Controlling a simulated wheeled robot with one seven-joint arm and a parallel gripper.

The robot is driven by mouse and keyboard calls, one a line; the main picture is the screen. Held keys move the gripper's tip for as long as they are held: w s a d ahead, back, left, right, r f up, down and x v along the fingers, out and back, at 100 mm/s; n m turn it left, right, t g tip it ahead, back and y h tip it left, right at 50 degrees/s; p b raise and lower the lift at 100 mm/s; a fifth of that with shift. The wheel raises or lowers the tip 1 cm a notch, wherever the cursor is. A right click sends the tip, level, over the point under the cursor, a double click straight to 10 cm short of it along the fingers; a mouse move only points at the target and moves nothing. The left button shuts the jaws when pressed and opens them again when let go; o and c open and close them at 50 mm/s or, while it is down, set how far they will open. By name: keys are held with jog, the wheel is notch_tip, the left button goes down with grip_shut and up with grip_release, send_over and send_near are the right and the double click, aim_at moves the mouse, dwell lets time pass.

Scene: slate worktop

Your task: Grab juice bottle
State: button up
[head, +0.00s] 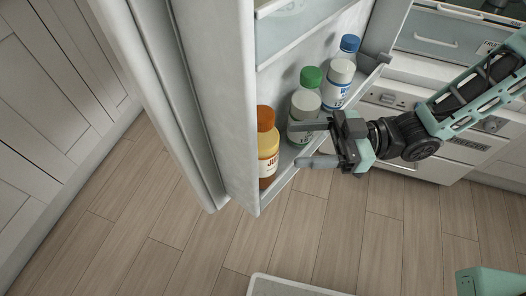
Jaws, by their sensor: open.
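The juice bottle (268,152) stands upright in the fridge door's lower shelf, at the end nearest me. It has an orange cap, a pale label with partly readable lettering, and orange contents. My gripper (300,145) reaches in from the right with its two fingers apart and pointing left. The fingertips are just right of the juice bottle in the picture. One finger overlaps the green-capped bottle in the picture. I cannot tell whether the fingers touch either bottle.
A green-capped bottle (305,101) and a blue-capped bottle (339,77) stand farther along the same door shelf (283,172). The open fridge door (215,80) bounds the left side. White cabinets (50,90) stand at far left. The wooden floor (330,225) below is mostly clear.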

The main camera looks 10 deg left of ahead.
aim_at(262, 145)
jog(key=x, duration=0.8)
jog(key=shift+a, duration=0.1)
jog(key=c, duration=0.8)
jog(key=shift+c, duration=0.8)
